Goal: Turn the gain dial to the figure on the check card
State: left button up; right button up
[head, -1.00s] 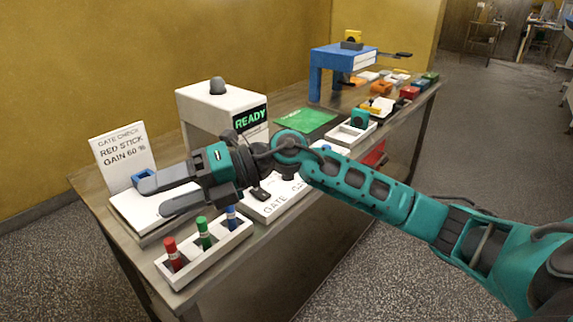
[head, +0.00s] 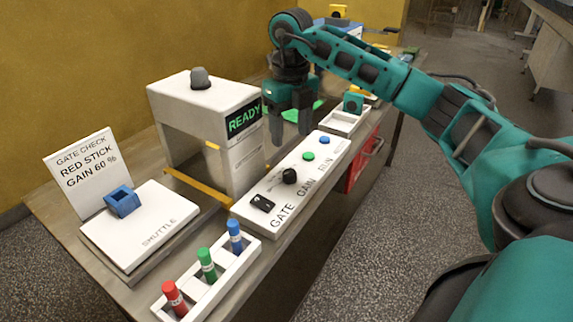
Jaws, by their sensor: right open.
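The check card (head: 84,167) stands at the left and reads "GATE CHECK, RED STICK, GAIN 60 %". The gain dial (head: 289,176) is a black round knob on the white control panel (head: 245,213), beside the printed word GAIN. Its setting is too small to read. My right gripper (head: 291,138) points down with its fingers apart and empty. In the picture it is above the dial, near the housing marked READY; I cannot tell its exact height. My left gripper is out of view.
The panel also has a black switch (head: 262,203) by GATE, a green button (head: 309,156) and a blue button (head: 325,141). A white housing (head: 190,105) stands behind. The shuttle plate (head: 140,225) carries a blue holder (head: 122,202). A rack (head: 215,292) holds red, green and blue sticks.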

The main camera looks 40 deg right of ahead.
aim_at(290, 172)
notch_tip(290, 172, down, 10)
jog(key=shift+f, duration=0.1)
dwell(0.4)
jog(key=c, duration=1)
